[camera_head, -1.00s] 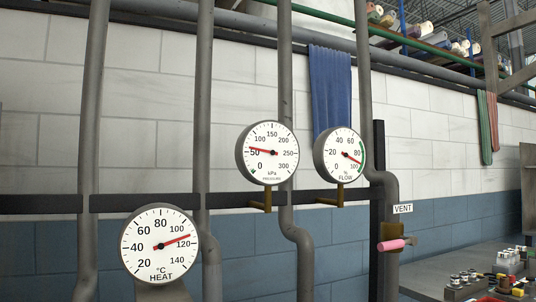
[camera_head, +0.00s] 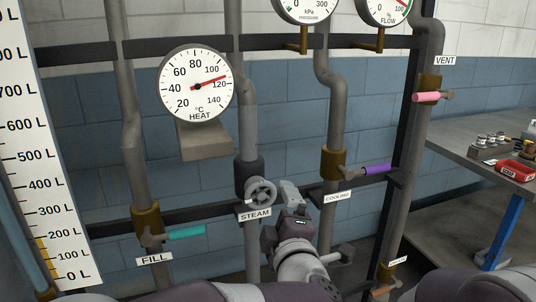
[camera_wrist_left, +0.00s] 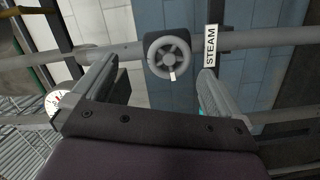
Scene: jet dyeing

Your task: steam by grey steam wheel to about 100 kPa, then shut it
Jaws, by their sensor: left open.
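The grey steam wheel (camera_head: 261,192) sits on its pipe above the STEAM label (camera_head: 255,214). In the left wrist view the wheel (camera_wrist_left: 170,55) faces me with a small white mark low on its rim. My left gripper (camera_head: 280,212) is open and empty, just right of and nearer than the wheel; in the wrist view its fingers stand either side, apart from the wheel. The pressure gauge (camera_head: 305,12) is cut off at the top, its needle out of sight. The HEAT gauge (camera_head: 197,86) reads between 100 and 120 °C. My right gripper is not in view.
A turquoise FILL handle (camera_head: 186,232) is left of the wheel, a purple COOLING handle (camera_head: 376,169) right. A pink VENT handle (camera_head: 426,97) is higher up. A level scale (camera_head: 38,150) stands at the left, a table (camera_head: 470,125) at the right.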

